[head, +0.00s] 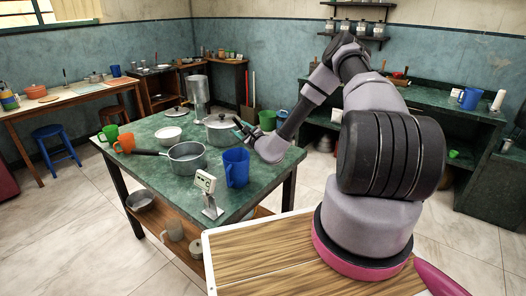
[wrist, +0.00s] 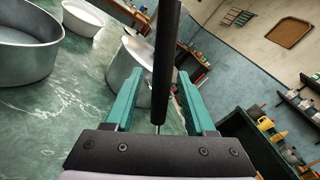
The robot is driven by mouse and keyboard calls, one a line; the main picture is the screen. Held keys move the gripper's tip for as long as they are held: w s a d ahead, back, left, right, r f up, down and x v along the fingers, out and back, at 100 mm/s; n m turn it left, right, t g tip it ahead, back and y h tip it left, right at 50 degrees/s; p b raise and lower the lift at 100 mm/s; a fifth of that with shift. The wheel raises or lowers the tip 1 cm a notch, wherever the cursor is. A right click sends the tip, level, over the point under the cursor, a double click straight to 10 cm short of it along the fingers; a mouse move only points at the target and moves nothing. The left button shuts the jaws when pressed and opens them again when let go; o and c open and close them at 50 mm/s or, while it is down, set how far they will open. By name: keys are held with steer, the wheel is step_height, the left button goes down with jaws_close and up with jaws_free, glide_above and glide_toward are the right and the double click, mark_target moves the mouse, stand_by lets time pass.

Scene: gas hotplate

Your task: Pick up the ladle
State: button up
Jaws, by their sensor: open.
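In the wrist view a slim black handle (wrist: 166,65) with a thin metal rod at its lower end runs between my fingers. It looks like the ladle's handle; the ladle's bowl is hidden. My gripper (wrist: 147,74) is open, with one teal finger on each side of the handle and visible gaps to it. In the head view my gripper (head: 240,125) is over the green table, by the lidded pot. I cannot make out the ladle clearly there.
The green table (head: 226,205) also holds a lidded pot (head: 221,137), a saucepan (head: 187,158), a white bowl (head: 168,134), a blue pitcher (head: 236,168), a small scale-like device (head: 208,190), and green and orange mugs (head: 126,143). A tall metal cylinder (head: 199,97) stands at the back.

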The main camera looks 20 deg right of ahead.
jaws_close()
stand_by(1.4)
